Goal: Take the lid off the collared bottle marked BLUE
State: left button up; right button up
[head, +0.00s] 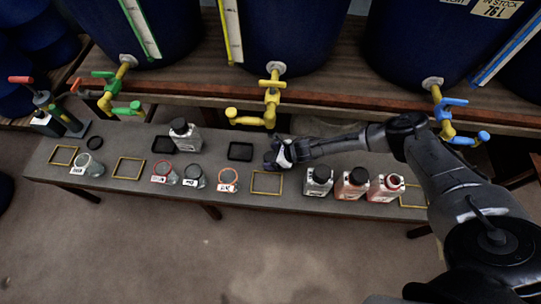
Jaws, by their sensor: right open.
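Several collared bottles with dark tops stand on the grey bench. One grey bottle (187,139) is at the back left of the middle. To the right stand a grey bottle (318,186), a bottle with a reddish collar (351,189) and a pinkish bottle (382,192). Their labels are too small to read, so I cannot tell which is marked BLUE. My right gripper (270,159) reaches in from the right above the bench, left of the right-hand bottles. It is open and apart from every bottle. My left gripper is out of view.
Glass beakers (92,168) (165,178) (195,182) (228,184) stand along the front. Black square pads (240,151) and yellow square outlines (267,191) mark the bench (225,205).

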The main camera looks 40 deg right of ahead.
jog(key=p+v, duration=0.4)
jog(key=v, duration=0.6)
jog(key=shift+s+d+r, duration=0.2)
jog(key=shift+r, duration=0.05)
jog(key=shift+w, duration=0.1)
